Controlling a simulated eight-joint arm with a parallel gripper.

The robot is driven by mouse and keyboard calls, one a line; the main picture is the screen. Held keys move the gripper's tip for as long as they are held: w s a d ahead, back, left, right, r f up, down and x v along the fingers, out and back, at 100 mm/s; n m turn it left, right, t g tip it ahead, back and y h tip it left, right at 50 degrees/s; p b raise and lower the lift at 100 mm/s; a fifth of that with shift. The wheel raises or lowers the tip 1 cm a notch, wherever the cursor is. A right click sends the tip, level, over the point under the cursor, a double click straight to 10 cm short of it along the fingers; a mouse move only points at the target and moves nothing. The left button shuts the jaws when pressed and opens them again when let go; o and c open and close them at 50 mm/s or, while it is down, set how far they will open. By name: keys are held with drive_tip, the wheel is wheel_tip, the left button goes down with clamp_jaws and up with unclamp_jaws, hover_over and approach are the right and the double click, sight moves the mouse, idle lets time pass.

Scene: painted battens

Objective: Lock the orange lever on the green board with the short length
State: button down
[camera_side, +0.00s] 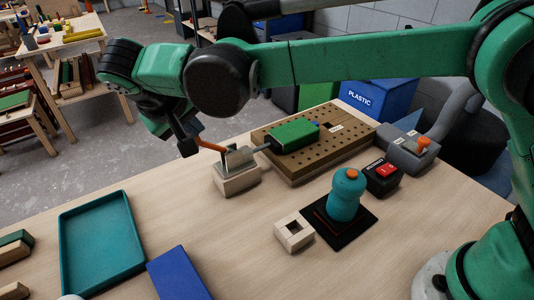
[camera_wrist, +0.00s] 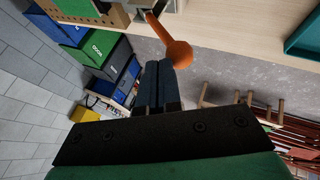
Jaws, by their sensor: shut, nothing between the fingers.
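The orange lever (camera_side: 210,146) slopes up to the left from a metal clamp (camera_side: 239,157) on a pale wooden block (camera_side: 237,181). A green piece (camera_side: 295,135) lies on the perforated wooden board (camera_side: 343,149), and a rod joins its near end to the clamp. My gripper (camera_side: 188,147) is at the lever's outer end. In the wrist view my fingers (camera_wrist: 158,68) are shut together with nothing between them, close beside the lever's round orange end (camera_wrist: 179,54). I cannot tell whether they touch it. I cannot tell which piece is the short length.
A teal tray (camera_side: 101,243) and a blue block (camera_side: 178,275) lie at the front left, beside green and wooden battens (camera_side: 14,247). A pale block with a square hole (camera_side: 293,232), a teal knob-topped object (camera_side: 346,195) and a red-switch box (camera_side: 382,174) stand right of centre.

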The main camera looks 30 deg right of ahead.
drive_tip(key=shift+a+f, duration=0.45)
drive_tip(key=shift+a, duration=0.15)
idle(0.3)
drive_tip(key=d+r+v, duration=0.1)
drive_tip(key=d+v, duration=0.1)
drive_tip(key=v, duration=1)
drive_tip(key=shift+r, duration=0.35)
drive_tip(key=shift+w+a, duration=0.1)
